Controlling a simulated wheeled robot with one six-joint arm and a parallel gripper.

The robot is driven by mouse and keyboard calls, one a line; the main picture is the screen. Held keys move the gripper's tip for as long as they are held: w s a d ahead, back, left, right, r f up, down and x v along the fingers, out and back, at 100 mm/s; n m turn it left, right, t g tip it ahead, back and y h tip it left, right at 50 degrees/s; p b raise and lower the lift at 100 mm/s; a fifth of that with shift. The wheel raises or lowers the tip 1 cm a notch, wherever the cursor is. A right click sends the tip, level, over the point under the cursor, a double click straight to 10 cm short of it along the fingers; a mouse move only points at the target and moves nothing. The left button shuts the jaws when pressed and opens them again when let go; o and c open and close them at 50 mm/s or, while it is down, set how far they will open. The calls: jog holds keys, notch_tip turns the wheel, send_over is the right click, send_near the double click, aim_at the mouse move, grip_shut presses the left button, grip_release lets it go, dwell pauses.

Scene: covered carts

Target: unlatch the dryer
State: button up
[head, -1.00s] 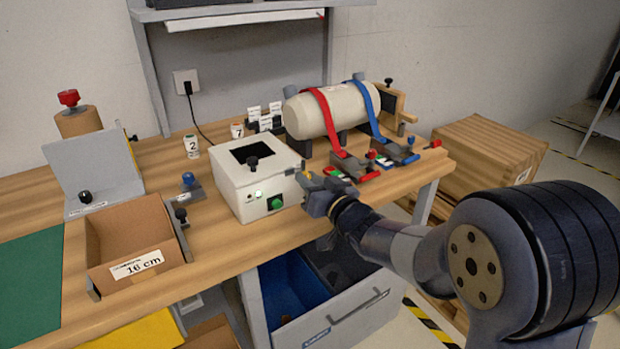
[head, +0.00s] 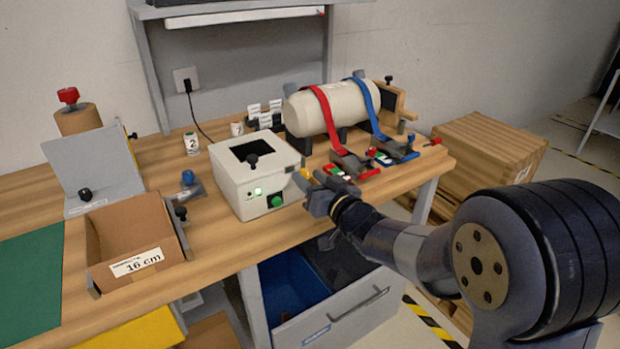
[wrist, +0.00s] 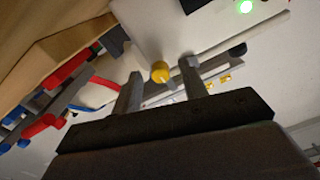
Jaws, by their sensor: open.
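The dryer (head: 256,178) is a white box on the bench with a dark square window, a black knob on its lid, a lit green light and a green button on its front. A yellow knob (head: 306,172) sits at its right side. My gripper (head: 313,180) is beside that right side. In the wrist view, the open fingers (wrist: 160,82) stand on either side of the yellow knob (wrist: 160,71), with space around it; I cannot tell whether either touches it. The rest of the latch is partly hidden.
A cream cylinder (head: 330,113) with red and blue straps lies behind and right of the dryer, its clamps in front. A cardboard box (head: 137,263) stands left. An open drawer (head: 345,318) juts out below my arm.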

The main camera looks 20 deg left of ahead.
jog(key=v, duration=1)
jog(key=shift+s, duration=0.1)
jog(key=x, duration=1.1)
jog(key=shift+d, duration=0.1)
jog(key=shift+d, duration=0.1)
